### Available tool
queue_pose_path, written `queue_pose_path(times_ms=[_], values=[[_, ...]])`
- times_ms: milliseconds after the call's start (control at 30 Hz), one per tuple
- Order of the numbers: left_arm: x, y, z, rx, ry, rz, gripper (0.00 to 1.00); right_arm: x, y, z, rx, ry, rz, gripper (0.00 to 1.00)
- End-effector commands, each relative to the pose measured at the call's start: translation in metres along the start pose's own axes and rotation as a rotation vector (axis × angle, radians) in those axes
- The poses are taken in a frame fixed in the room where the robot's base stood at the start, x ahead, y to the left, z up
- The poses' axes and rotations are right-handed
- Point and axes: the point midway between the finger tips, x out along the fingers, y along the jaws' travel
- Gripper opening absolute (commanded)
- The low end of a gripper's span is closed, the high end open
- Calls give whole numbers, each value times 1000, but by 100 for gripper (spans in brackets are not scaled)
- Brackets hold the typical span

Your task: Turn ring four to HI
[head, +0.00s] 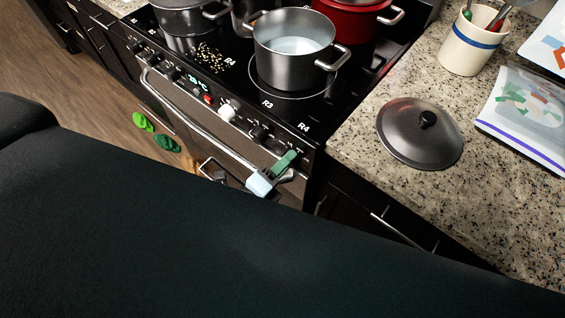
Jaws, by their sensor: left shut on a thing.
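The black cooktop (330,100) carries printed labels, with "R4" (303,127) at its front right corner. A row of knobs runs along the stove's front panel, with a pale knob (227,112) and a dark knob (258,132) showing. My left gripper (274,171), with a green part and a pale blue part, is at the right end of this row, below the R4 label. It is shut on the knob there, which it mostly hides. I cannot read the knob's setting. My right gripper is not in view.
A steel pot (292,48) of pale liquid and a red pot (350,18) stand on the cooktop. The oven handle (200,128) crosses the front. A lid (420,133), a utensil crock (472,40) and a bag (525,112) are on the right counter. Green items (143,122) lie low at left.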

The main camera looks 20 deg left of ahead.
Motion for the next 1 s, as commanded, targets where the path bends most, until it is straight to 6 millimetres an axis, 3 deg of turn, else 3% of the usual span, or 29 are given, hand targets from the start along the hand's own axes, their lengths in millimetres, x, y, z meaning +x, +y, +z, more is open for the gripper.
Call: queue_pose_path(times_ms=[600, 1000], values=[[0, -1, 0, 556, -39, 7, 14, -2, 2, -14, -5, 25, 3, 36], [0, 0, -1, 752, -52, 10, 14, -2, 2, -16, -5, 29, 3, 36]])
